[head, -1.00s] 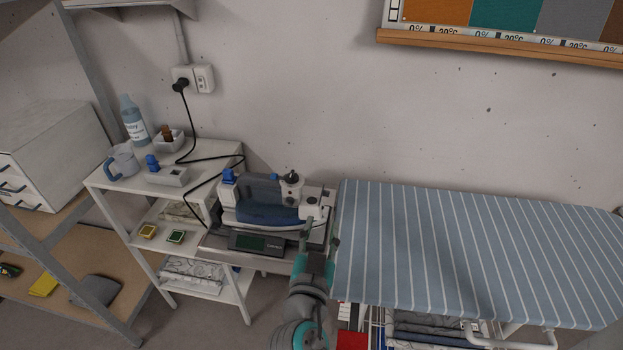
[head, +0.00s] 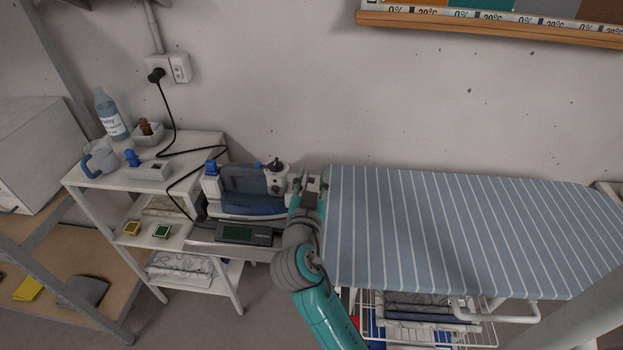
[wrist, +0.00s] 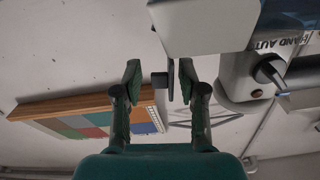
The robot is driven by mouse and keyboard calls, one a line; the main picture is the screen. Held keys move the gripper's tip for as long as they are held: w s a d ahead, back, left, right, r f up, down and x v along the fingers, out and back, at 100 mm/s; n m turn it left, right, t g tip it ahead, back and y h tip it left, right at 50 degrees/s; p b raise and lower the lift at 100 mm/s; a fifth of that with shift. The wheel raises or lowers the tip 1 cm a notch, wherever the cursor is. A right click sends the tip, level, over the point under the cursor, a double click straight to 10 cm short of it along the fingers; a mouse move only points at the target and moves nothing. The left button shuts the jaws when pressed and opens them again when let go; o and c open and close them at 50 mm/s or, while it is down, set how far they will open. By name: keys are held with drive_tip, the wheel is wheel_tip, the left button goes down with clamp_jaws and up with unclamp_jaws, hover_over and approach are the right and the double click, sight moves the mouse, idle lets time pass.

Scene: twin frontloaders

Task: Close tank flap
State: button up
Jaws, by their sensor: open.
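The iron (head: 248,203), white and blue-grey with a dial on top, rests on its stand. My gripper (head: 308,192) is at the iron's right end, partly covering it. In the wrist view my gripper (wrist: 160,75) has its two fingers apart. A thin grey plate (wrist: 172,84), which looks like the tank flap, shows nearly edge-on between them, closer to the right finger. A small dark block sits beside the plate. I cannot tell whether a finger touches it. A pale part of the iron (wrist: 205,25) is just beyond, with the dial (wrist: 268,72) to the right.
The stand has a dark display (head: 240,233). A striped ironing board (head: 450,230) stands close to the right of my arm. A white shelf unit (head: 85,180) with a bottle (head: 110,120) and a jug is on the left. A black cord (head: 172,120) runs from the wall socket.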

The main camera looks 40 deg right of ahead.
drive_tip(key=shift+c, duration=0.2)
clamp_jaws()
idle(0.3)
drive_tip(key=n, duration=0.3)
drive_tip(key=shift+w+a+r, duration=0.1)
drive_tip(key=shift+w+a, duration=0.15)
drive_tip(key=shift+w, duration=0.05)
drive_tip(key=n, duration=0.3)
drive_tip(key=shift+w+a+n, duration=0.35)
drive_tip(key=shift+n, duration=0.05)
drive_tip(key=n, duration=0.3)
drive_tip(key=w+a+n, duration=0.1)
drive_tip(key=n, duration=0.1)
drive_tip(key=shift+f, duration=0.2)
drive_tip(key=shift+o, duration=0.2)
unclamp_jaws()
